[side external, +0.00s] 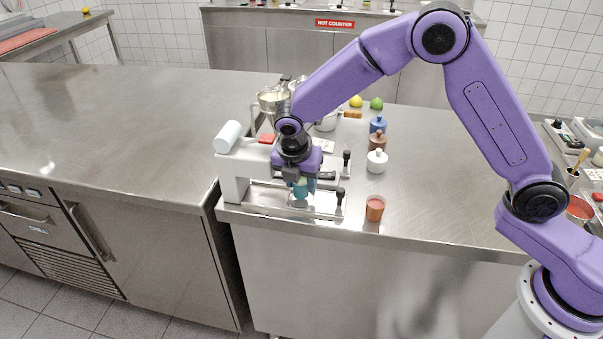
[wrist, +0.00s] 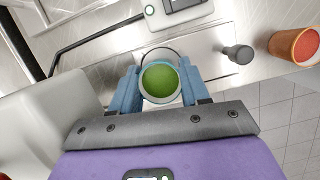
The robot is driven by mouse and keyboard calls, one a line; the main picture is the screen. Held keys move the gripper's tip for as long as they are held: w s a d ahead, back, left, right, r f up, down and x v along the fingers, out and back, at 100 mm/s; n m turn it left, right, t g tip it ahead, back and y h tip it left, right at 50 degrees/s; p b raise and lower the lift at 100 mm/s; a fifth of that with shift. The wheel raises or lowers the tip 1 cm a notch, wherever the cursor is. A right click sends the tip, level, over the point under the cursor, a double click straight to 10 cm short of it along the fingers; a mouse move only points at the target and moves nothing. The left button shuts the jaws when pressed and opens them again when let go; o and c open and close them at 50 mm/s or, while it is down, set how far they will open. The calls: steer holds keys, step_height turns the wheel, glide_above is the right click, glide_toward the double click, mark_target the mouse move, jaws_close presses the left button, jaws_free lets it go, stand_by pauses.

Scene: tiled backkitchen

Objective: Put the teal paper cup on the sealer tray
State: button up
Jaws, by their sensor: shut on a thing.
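The teal paper cup (side external: 300,190) is between the fingers of my gripper (side external: 301,183), low over the front part of the sealer. In the wrist view the cup (wrist: 147,92) has a pale rim and green contents, and the blue fingers of my gripper (wrist: 160,90) close on it from both sides. The sealer tray (side external: 268,203) is the metal plate at the sealer's front, directly below the cup. I cannot tell whether the cup's base touches the tray.
The white sealer body (side external: 235,178) stands left of my gripper, with a film roll (side external: 228,137) on top. A black-knobbed lever (side external: 340,194) is close on the right. An orange cup (side external: 375,209) with red contents stands farther right. Lidded pots (side external: 377,161) stand behind it. The counter's front edge is near.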

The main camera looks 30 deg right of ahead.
steer(key=shift+f, duration=0.45)
steer(key=shift+f, duration=0.2)
stand_by(0.5)
steer(key=o, duration=1.4)
steer(key=shift+o, duration=0.2)
steer(key=shift+r, duration=0.1)
steer(key=shift+w+a+r, duration=0.15)
steer(key=shift+r, duration=3.4)
